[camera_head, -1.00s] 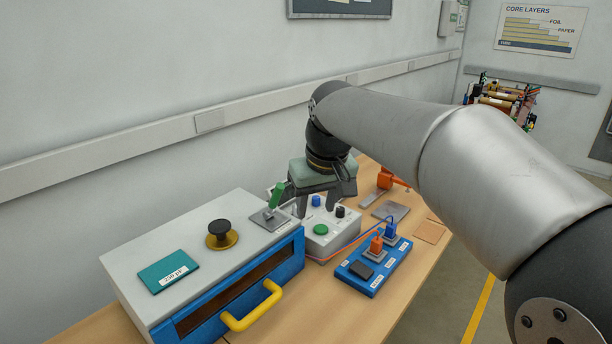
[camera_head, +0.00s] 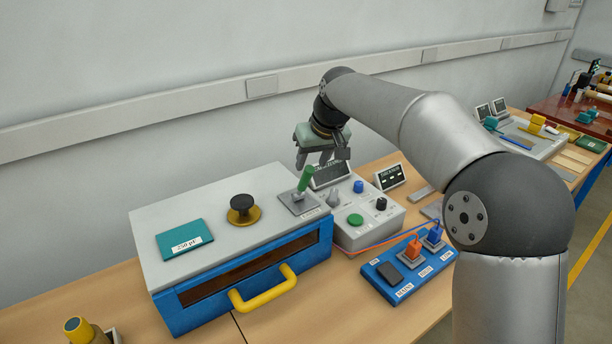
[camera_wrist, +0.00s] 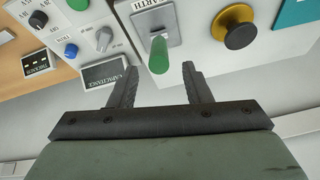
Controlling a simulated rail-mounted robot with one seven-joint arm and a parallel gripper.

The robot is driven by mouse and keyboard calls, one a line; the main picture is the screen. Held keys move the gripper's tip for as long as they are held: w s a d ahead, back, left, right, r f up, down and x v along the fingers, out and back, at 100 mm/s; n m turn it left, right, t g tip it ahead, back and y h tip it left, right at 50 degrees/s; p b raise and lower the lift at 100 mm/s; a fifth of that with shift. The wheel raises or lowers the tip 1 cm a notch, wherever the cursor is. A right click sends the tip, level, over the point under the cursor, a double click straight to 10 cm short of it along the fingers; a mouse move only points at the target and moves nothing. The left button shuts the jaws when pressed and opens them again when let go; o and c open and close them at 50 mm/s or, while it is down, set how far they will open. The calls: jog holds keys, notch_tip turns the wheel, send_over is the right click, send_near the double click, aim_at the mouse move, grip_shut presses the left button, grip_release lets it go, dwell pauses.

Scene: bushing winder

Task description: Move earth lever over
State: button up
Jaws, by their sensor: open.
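The earth lever (camera_head: 305,180) has a green handle on a grey plate marked as earth, on top of the white and blue box (camera_head: 222,222). In the head view the handle stands up, tilted a little to the right. In the wrist view the lever (camera_wrist: 158,55) points toward my gripper, its tip just ahead of the gap between the fingers. My gripper (camera_head: 313,160) is open and empty, just above and behind the lever. In the wrist view its fingers (camera_wrist: 160,88) are spread, with the lever tip between their lines.
A black knob on a brass base (camera_head: 242,209) and a teal card (camera_head: 185,240) are on the box top. A yellow handle (camera_head: 264,290) is on its front. A white control box (camera_head: 365,215) and a blue socket board (camera_head: 405,272) stand to the right.

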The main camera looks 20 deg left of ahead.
aim_at(306, 178)
jog(key=p+x, duration=0.1)
jog(key=x, duration=0.7)
jog(key=shift+p, duration=0.3)
jog(key=shift+r, duration=0.1)
grip_shut()
